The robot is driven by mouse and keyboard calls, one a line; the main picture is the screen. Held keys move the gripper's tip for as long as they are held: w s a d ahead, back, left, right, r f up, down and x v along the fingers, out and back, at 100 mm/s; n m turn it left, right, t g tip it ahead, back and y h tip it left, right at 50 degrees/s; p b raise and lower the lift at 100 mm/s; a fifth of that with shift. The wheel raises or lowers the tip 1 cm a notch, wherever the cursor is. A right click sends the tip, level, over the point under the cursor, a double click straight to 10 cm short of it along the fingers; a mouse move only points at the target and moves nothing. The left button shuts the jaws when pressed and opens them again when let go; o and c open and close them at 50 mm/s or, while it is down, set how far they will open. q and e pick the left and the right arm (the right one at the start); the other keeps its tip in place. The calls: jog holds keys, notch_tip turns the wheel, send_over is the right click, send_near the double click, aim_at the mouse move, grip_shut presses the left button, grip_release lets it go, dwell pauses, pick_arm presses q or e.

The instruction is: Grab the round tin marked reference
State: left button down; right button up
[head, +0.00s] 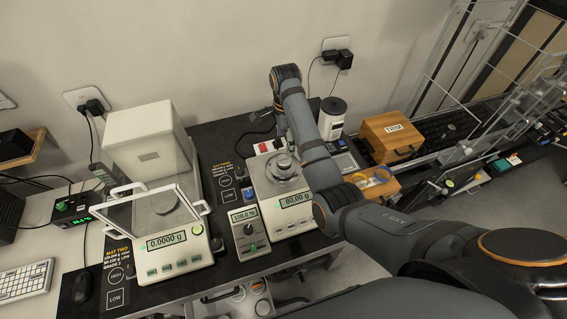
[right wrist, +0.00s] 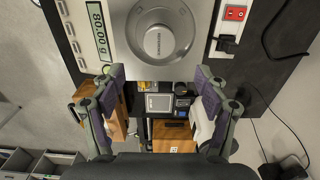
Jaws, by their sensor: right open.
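The round silver tin (head: 283,167) sits on the pan of the right-hand scale (head: 268,196), whose display reads 80.00 g. In the right wrist view the tin (right wrist: 160,41) shows its lid from above, with lettering that looks like "REFERENCE" on its knob. My right gripper (right wrist: 159,74) is open and empty in that view, its fingers spread below the tin in the picture and apart from it. My left gripper is not in view.
A balance (head: 179,258) reading 0.0000 g stands left, before a white box (head: 145,140). A control box (head: 249,232) stands beside the right-hand scale. A power strip with a red switch (right wrist: 235,13) lies behind it. A wooden TRIM box (head: 391,138) stands right.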

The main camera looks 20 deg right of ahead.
aim_at(284, 160)
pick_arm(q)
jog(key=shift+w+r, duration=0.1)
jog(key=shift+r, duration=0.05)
pick_arm(e)
jog(key=shift+s+f, duration=0.1)
pick_arm(q)
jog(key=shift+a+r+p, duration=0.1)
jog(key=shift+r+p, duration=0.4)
jog(key=shift+p, duration=0.15)
pick_arm(e)
jog(key=f, duration=0.4)
jog(key=shift+s+a, duration=0.1)
jog(key=shift+a, duration=0.1)
jog(key=shift+d+f, duration=0.1)
jog(key=shift+f, duration=0.35)
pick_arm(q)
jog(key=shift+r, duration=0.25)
pick_arm(e)
jog(key=shift+f, duration=0.15)
pick_arm(q)
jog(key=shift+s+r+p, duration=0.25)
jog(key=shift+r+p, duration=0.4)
jog(key=shift+p, duration=0.3)
pick_arm(e)
notch_tip(284, 160, down, 4)
jog(key=shift+r, duration=0.1)
jog(key=shift+f, duration=0.5)
jog(key=c, duration=1.4)
jog(key=shift+o, duration=0.2)
jog(key=shift+r, duration=0.1)
